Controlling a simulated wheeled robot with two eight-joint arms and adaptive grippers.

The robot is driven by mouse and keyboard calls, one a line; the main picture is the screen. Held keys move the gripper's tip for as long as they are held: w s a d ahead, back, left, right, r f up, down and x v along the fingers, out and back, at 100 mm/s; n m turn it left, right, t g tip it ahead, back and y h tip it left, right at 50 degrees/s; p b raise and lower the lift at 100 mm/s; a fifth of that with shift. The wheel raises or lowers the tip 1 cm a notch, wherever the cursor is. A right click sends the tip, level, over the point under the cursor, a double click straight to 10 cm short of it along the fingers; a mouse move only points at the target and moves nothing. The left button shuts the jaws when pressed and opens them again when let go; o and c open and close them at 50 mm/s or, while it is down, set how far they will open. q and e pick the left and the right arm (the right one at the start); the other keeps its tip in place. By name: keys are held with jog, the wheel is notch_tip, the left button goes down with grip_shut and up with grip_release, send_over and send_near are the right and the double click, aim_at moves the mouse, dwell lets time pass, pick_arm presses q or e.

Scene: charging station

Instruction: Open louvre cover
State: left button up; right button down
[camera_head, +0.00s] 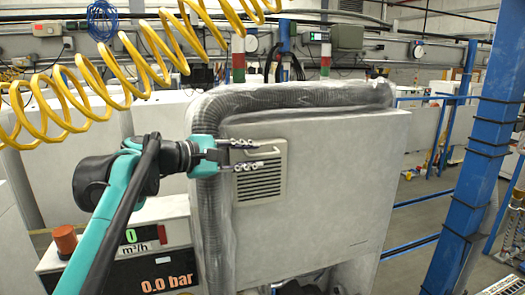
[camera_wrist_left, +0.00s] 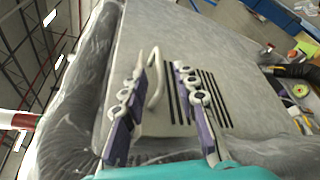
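The louvre cover (camera_head: 262,186) is a pale square panel with dark slats on the front of a large grey cabinet. It looks closed, flush with the cabinet face. A pale bar handle (camera_head: 275,151) is near its top; it also shows in the left wrist view (camera_wrist_left: 155,80). My left gripper (camera_head: 259,154) reaches in from the left, with its fingers apart. In the left wrist view the handle lies between the fingers (camera_wrist_left: 160,84), nearer the left one, with no clear grip on it. Contact cannot be told.
A thick plastic-wrapped hose (camera_head: 300,95) runs over the cabinet (camera_head: 340,190) and down its left side. A yellow coiled hose (camera_head: 150,70) hangs at upper left. A display unit (camera_head: 150,250) stands at lower left. A blue post (camera_head: 480,150) is at right, with open floor between.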

aim_at(260, 155)
pick_arm(q)
jog(key=x, duration=0.3)
jog(key=shift+d, duration=0.5)
jog(key=shift+a, duration=0.35)
jog(key=shift+d, duration=0.15)
grip_shut()
pick_arm(e)
jog(key=shift+d+r, duration=0.2)
jog(key=shift+r, duration=0.1)
pick_arm(q)
jog(key=shift+s+f, duration=0.1)
jog(key=shift+f, duration=0.05)
pick_arm(e)
jog(key=shift+w+f, duration=0.1)
jog(key=shift+f, duration=0.05)
